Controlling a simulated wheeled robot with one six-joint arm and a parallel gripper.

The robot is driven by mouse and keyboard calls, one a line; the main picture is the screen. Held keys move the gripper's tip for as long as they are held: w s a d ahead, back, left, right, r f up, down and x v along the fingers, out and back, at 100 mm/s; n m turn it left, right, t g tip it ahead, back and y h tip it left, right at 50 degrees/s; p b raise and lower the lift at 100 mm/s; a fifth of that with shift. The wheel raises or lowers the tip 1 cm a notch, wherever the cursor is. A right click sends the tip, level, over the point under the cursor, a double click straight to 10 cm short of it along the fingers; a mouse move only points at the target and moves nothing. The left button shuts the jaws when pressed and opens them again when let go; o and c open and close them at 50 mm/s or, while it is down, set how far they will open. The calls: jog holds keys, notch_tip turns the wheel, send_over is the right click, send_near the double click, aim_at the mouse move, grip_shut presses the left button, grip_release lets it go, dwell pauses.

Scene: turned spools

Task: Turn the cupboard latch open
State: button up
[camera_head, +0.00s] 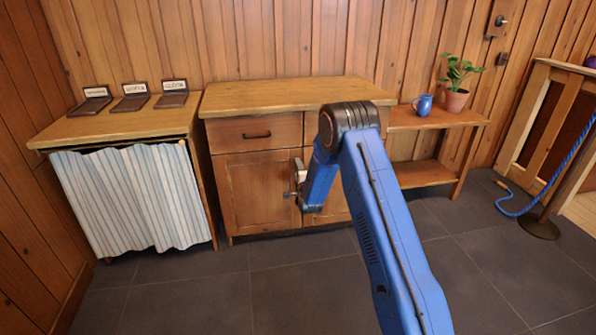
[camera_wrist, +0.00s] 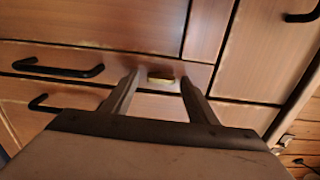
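The wooden cupboard (camera_head: 252,190) stands against the back wall, with drawers above and doors below. In the wrist view, a small brass-coloured piece (camera_wrist: 161,78), which looks like the latch, sits on the cupboard front (camera_wrist: 95,30). My gripper (camera_wrist: 161,86) is open, its two fingers pointing at the front on either side of this piece. There are gaps on both sides, and I cannot tell whether either finger touches it. In the head view my gripper (camera_head: 297,190) is at the cupboard doors, partly hidden by my blue arm. The latch cannot be made out clearly there.
Black bar handles (camera_wrist: 58,68) are on the cupboard front near my gripper. A curtained table (camera_head: 130,195) with labelled dark stands is left. A low shelf unit (camera_head: 425,175) holds a blue jug (camera_head: 423,105) and potted plant (camera_head: 456,98). The front floor is clear.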

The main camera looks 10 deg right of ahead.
jog(key=shift+s, duration=0.15)
jog(key=s, duration=1.7)
jog(key=s+d+r+n+g, duration=0.3)
jog(key=s+r+n+g, duration=0.45)
jog(key=s+r, duration=1)
jog(key=s+d+r+n+g, duration=0.1)
jog(key=s+r+n+g, duration=0.1)
jog(key=s, duration=1)
jog(key=s+d+r+n+g, duration=0.1)
jog(key=s+n, duration=0.4)
jog(key=s, duration=0.8)
jog(key=s+d+r+n+g, duration=0.1)
jog(key=s+r+n+g, duration=0.1)
jog(key=s, duration=1.1)
jog(key=shift+s+d+r+n+g, duration=0.25)
jog(key=shift+d+r+n+g, duration=0.1)
jog(key=shift+r+n, duration=0.55)
